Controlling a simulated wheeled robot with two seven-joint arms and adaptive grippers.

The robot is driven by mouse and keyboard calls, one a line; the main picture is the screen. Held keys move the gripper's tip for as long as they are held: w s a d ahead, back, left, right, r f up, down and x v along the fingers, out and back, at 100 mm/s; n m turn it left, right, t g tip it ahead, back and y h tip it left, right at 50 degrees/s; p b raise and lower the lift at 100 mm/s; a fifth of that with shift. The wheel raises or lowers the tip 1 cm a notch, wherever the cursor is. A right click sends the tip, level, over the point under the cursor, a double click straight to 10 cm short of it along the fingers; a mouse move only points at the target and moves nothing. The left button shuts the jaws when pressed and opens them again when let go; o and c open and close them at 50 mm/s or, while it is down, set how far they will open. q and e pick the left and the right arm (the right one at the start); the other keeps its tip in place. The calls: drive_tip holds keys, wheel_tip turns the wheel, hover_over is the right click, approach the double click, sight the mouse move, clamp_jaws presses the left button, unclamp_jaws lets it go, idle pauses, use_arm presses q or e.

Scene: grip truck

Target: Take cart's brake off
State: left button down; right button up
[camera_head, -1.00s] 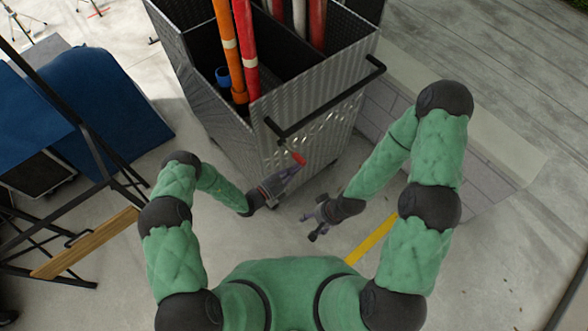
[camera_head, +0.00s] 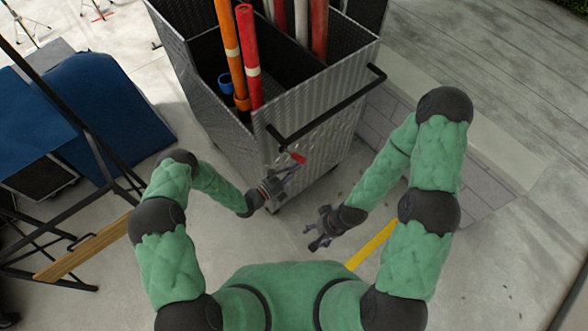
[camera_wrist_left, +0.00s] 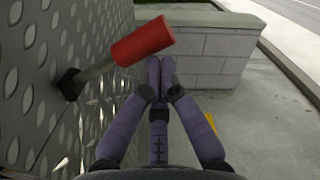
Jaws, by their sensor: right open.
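The cart (camera_head: 315,135) is a patterned grey metal box with a black push bar (camera_head: 330,105) on its near side. Its brake lever (camera_head: 298,158) has a red grip and sticks out below the bar. In the left wrist view the red grip (camera_wrist_left: 143,42) sits on a metal rod leading to a black mount on the cart's wall. My left gripper (camera_head: 288,174) is beside the cart, close to the lever. Its fingertips (camera_wrist_left: 161,74) are together just below the red grip; whether they touch it is unclear. My right gripper (camera_head: 314,236) is open and empty, apart from the cart.
Orange, red and white tubes (camera_head: 250,60) stand in the cart. A low block wall (camera_head: 385,130) runs behind it on the right. A blue-covered case (camera_head: 105,110) and a folding stand with a wooden board (camera_head: 85,247) are at left. A yellow line (camera_head: 372,245) marks the floor.

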use_arm(q)
drive_tip(key=shift+w+a+r, duration=0.1)
drive_tip(key=shift+w+r, duration=0.4)
drive_tip(key=shift+r, duration=0.05)
drive_tip(key=f+v, duration=0.1)
drive_tip(key=v, duration=1.1)
drive_tip(key=shift+s, duration=0.55)
drive_tip(key=shift+f, duration=0.1)
